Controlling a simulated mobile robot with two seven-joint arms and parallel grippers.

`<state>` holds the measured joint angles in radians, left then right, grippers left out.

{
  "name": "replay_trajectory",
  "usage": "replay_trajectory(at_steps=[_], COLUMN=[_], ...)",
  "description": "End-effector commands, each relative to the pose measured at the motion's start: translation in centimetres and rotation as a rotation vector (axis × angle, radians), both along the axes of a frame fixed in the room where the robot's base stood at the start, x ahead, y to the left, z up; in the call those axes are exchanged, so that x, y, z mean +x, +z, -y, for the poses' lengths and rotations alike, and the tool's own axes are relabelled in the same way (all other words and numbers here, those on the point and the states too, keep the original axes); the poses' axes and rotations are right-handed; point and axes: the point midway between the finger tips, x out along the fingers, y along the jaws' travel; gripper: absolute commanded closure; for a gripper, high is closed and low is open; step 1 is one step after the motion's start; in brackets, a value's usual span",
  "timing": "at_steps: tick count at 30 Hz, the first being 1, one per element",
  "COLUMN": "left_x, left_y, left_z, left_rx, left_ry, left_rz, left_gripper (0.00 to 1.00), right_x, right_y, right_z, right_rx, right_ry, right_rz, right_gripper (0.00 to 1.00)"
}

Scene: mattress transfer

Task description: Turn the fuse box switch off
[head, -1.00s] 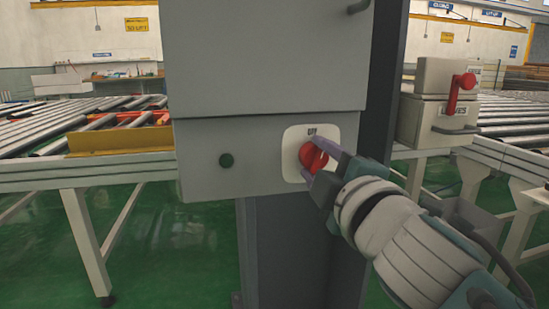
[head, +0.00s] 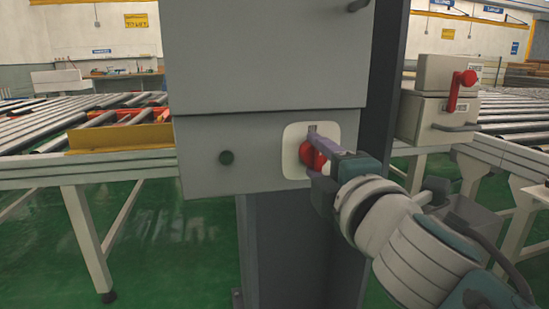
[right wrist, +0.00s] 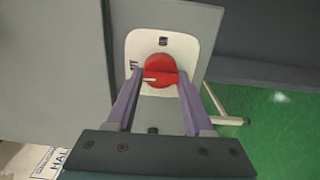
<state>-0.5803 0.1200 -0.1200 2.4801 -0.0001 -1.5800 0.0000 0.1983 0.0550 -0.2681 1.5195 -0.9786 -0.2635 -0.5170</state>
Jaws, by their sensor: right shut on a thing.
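The fuse box (head: 245,155) is a grey cabinet on a dark post in the middle of the head view. Its red rotary switch (head: 309,157) sits on a white plate (head: 292,135) at the lower right of the box. My right gripper (head: 315,155) is at the switch, its purple fingers shut on the knob. The right wrist view shows the red switch (right wrist: 160,71) between the two fingertips (right wrist: 160,78). The plate's lettering is partly covered in the head view and too small to read surely in the wrist view. My left gripper is not in view.
A roller conveyor (head: 90,125) stands at the left. Another grey box with a red lever (head: 460,88) stands at the right. Green floor shows below.

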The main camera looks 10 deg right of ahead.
Motion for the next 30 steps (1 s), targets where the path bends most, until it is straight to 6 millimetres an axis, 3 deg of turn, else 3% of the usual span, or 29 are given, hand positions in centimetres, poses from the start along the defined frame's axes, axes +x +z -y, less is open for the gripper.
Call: replay_trajectory(at_steps=[2,3,10,20,30], left_x=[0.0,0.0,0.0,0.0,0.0], left_y=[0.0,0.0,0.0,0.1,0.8], left_z=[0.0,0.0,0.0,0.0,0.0], left_rx=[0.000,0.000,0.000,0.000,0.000], left_ry=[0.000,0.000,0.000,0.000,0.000], left_rz=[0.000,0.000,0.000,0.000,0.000], left_gripper=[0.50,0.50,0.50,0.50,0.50], right_x=[0.0,0.0,0.0,-0.4,-6.0], right_y=[0.0,0.0,0.0,0.0,-0.1], right_z=[0.0,0.0,0.0,0.0,0.2], right_rx=[-0.004,-0.004,-0.002,0.000,0.000], right_ry=[0.000,0.000,0.000,0.000,0.000], right_rz=[0.000,0.000,0.000,0.000,-0.003], right_gripper=[1.00,0.45,0.20,0.18,0.18])
